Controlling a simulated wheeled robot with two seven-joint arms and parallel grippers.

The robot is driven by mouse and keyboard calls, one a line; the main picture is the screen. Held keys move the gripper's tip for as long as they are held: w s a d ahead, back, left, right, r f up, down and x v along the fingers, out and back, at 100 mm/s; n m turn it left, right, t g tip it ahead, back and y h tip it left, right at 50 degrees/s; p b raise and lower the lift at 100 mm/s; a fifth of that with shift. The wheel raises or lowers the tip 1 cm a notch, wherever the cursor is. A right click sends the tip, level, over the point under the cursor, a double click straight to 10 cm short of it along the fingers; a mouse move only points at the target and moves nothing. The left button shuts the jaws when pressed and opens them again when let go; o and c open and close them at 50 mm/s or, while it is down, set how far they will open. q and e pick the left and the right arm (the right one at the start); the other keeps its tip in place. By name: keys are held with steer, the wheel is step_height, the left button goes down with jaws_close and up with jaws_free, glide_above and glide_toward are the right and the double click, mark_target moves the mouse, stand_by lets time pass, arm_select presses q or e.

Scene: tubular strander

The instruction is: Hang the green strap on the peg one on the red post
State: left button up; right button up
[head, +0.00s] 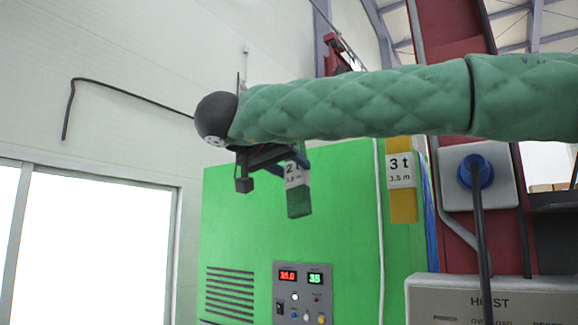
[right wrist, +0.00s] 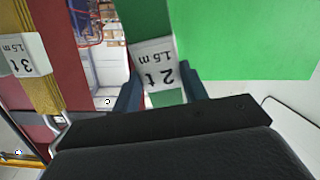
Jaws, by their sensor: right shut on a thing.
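The green strap (head: 299,203) hangs from my right gripper (head: 288,163) in front of the green cabinet. It carries a white label reading 2 t, 1.5 m. My right gripper is shut on the strap; in the right wrist view the label of the strap (right wrist: 155,66) shows between the fingers. The red post (head: 506,235) stands at the right, partly behind my right arm; a red upright also shows in the right wrist view. The strap is apart from the post. I cannot make out peg one. My left gripper is not in view.
The green cabinet (head: 340,210) has a control panel (head: 302,292). A grey hoist box (head: 490,298) with a black cable stands at lower right.

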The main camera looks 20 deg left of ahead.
steer(key=o, duration=1.3)
steer(key=shift+s+a, duration=0.15)
steer(key=shift+s, duration=0.35)
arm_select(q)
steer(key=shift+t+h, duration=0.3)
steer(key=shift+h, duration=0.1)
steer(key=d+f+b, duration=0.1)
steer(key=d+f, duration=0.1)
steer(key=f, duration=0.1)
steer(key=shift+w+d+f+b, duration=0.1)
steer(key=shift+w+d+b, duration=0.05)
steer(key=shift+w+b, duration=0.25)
arm_select(e)
steer(key=v, duration=0.6)
steer(key=shift+s+r, duration=0.2)
steer(key=shift+s, duration=0.15)
steer(key=shift+a, duration=0.15)
